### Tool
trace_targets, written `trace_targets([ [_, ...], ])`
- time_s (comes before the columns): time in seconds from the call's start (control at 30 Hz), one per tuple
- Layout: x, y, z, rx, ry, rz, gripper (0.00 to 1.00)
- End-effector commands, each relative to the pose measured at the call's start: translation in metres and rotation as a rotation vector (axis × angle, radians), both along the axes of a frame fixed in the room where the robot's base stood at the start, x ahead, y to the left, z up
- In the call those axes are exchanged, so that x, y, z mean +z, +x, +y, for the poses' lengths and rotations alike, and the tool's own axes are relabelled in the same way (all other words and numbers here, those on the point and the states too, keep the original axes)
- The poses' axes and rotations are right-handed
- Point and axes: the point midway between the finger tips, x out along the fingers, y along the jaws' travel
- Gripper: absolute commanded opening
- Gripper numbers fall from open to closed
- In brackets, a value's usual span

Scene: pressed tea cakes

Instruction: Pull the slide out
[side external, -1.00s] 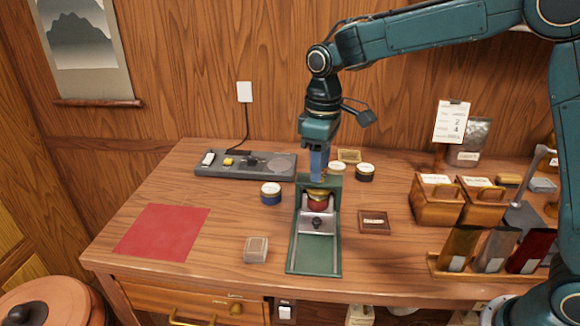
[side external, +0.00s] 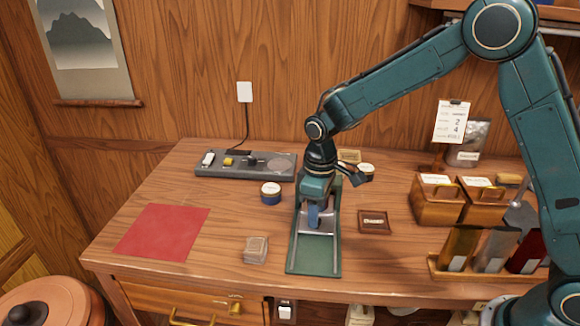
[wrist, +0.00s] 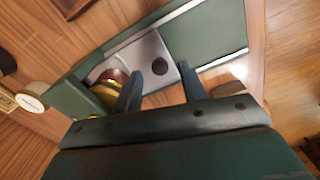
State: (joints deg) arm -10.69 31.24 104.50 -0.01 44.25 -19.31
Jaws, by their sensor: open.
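In the side view the base (side external: 315,258) lies along the table, and my gripper hides most of the slide and the knob. My gripper (wrist: 159,72) is open, its two fingers pointing down at the slide. A red and gold round piece (wrist: 112,84) sits at the slide's inner end, partly hidden by a finger.
A blue tin (side external: 271,194) stands left of the press and a small wooden tray (side external: 374,222) right of it. A small clear box (side external: 255,250) and a red mat (side external: 163,232) lie to the left. The front of the base is clear.

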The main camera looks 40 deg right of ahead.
Motion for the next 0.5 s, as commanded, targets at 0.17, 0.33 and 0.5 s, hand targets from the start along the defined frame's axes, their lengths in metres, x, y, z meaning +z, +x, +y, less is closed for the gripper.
trace_targets([
  [0.17,-0.0107,-0.0003,-0.0001,0.0,-0.001,0.001,0.42],
  [0.33,-0.0127,-0.0004,-0.0001,0.0,-0.001,0.001,0.42],
  [0.5,-0.0125,-0.0003,-0.0001,0.0,0.0,0.0,0.4],
])
